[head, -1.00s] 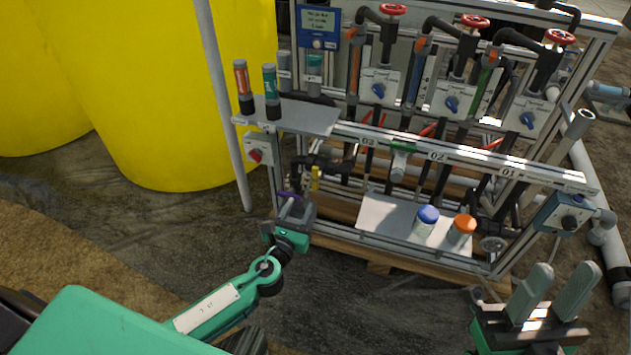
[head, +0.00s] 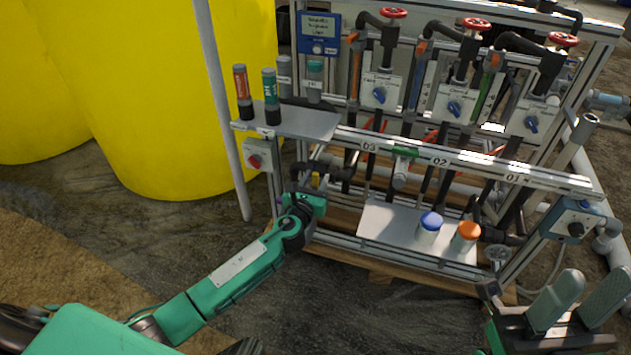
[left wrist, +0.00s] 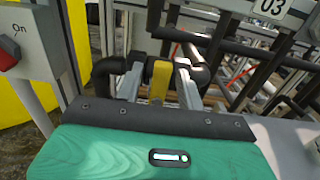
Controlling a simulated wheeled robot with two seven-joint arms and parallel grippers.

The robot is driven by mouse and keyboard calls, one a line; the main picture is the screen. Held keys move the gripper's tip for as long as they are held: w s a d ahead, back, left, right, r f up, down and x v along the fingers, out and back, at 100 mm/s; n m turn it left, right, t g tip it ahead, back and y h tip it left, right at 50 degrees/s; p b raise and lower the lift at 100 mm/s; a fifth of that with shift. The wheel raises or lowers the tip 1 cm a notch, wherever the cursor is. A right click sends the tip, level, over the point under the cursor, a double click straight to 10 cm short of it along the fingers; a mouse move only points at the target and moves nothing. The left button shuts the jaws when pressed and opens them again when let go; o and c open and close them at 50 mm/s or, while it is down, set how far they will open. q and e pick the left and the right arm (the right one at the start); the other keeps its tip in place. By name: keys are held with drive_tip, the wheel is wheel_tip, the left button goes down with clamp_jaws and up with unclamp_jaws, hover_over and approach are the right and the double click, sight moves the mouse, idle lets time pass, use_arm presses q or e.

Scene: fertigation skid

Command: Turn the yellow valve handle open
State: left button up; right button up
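The yellow valve handle (head: 315,180) is on a dark pipe at the lower left of the skid, partly hidden behind my left gripper in the head view. In the left wrist view the handle (left wrist: 160,80) stands upright between the two grey fingers of my left gripper (left wrist: 160,88). The fingers are apart, one on each side, with gaps seeming to show beside the handle. Contact cannot be made out. In the head view my left gripper (head: 313,190) reaches the pipe from the front. My right gripper (head: 597,278) is open and empty at the lower right.
A lower shelf (head: 385,222) holds a blue-capped jar (head: 428,228) and an orange-capped jar (head: 465,237). Dark pipes (left wrist: 185,37) run close around my left fingers.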

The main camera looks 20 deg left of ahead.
use_arm(q)
drive_tip(key=shift+w, duration=0.1)
clamp_jaws()
